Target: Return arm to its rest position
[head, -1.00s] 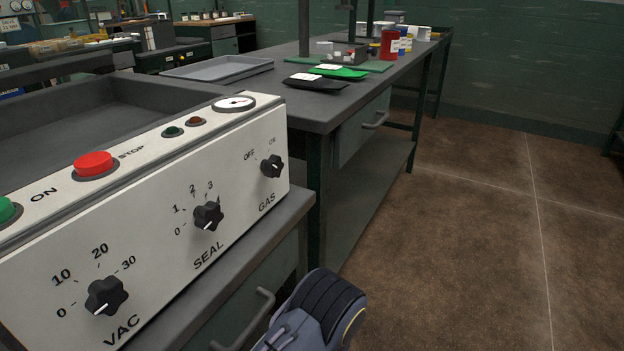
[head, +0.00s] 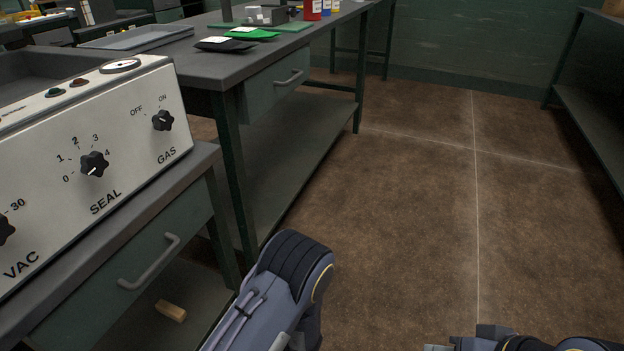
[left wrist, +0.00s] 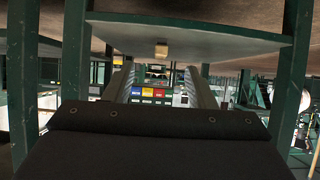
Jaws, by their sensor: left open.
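My left arm (head: 275,285) rises from the bottom edge of the head view, in front of the bench drawer. Its gripper is outside that view. In the left wrist view, my left gripper (left wrist: 158,90) is open, its two fingers apart with nothing held between them. That view looks upside down, with the brown floor at its top. Part of my right arm (head: 525,341) shows at the bottom right of the head view. Its gripper cannot be made out there.
The control panel (head: 100,165) with its knobs stands on the bench at left, above a drawer handle (head: 150,262). A wooden block (head: 171,311) lies on the lower shelf and also shows in the left wrist view (left wrist: 161,50). Open floor (head: 400,230) lies right.

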